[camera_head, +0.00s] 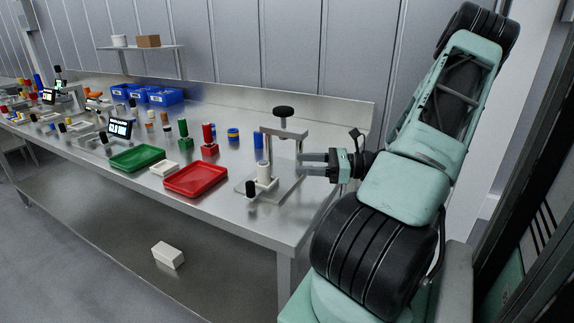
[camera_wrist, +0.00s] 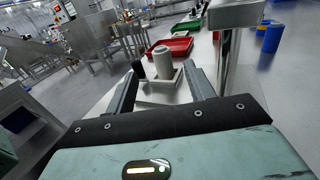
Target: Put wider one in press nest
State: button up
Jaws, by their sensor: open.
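The press (camera_head: 300,150) stands near the right end of the steel bench, with a black knob (camera_head: 283,112) on top. A pale cylindrical post (camera_head: 264,174), apparently the nest, stands on its base plate. The post also shows between my fingers in the wrist view (camera_wrist: 162,65). My gripper (camera_head: 302,165) is open and empty, just right of the press, with its fingers pointing left. Behind the press are a blue piece with a yellow band (camera_head: 233,136) and another blue piece (camera_head: 258,140). I cannot tell which piece is the wider one.
A red tray (camera_head: 196,192) and a green tray (camera_head: 136,168) lie left of the press. A red cylinder (camera_head: 209,134) and a green cylinder (camera_head: 183,129) stand behind them. Blue bins (camera_head: 165,97) are farther back. A black-knobbed handle (camera_head: 251,189) rises at the press base.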

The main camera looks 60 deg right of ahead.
jog(key=shift+v, duration=1.5)
jog(key=w+a+n+g+y, duration=0.1)
jog(key=w+a+n+g, duration=0.1)
jog(key=a, duration=0.2)
jog(key=w+a+n+g+y, duration=0.1)
jog(key=w+a+n+g, duration=0.1)
jog(key=a+g, duration=0.1)
jog(key=w+a+n+g+y, duration=0.2)
jog(key=w+a+n, duration=0.1)
jog(key=a, duration=0.2)
jog(key=shift+a, duration=0.15)
jog(key=a+n+g+h, duration=0.1)
jog(key=a+n+g, duration=0.8)
jog(key=a, duration=0.6)
jog(key=s+a+r+n+h, duration=0.1)
jog(key=s+a+n+h, duration=0.4)
jog(key=a+n, duration=0.5)
jog(key=s+a+r+n+h, duration=0.1)
jog(key=s+a+n+h, duration=0.4)
jog(key=a+n, duration=0.6)
jog(key=shift+s+n+h, duration=0.3)
jog(key=shift+s+n, duration=0.3)
jog(key=shift+s, duration=0.1)
jog(key=shift+a, duration=0.1)
jog(key=shift+r+p, duration=0.8)
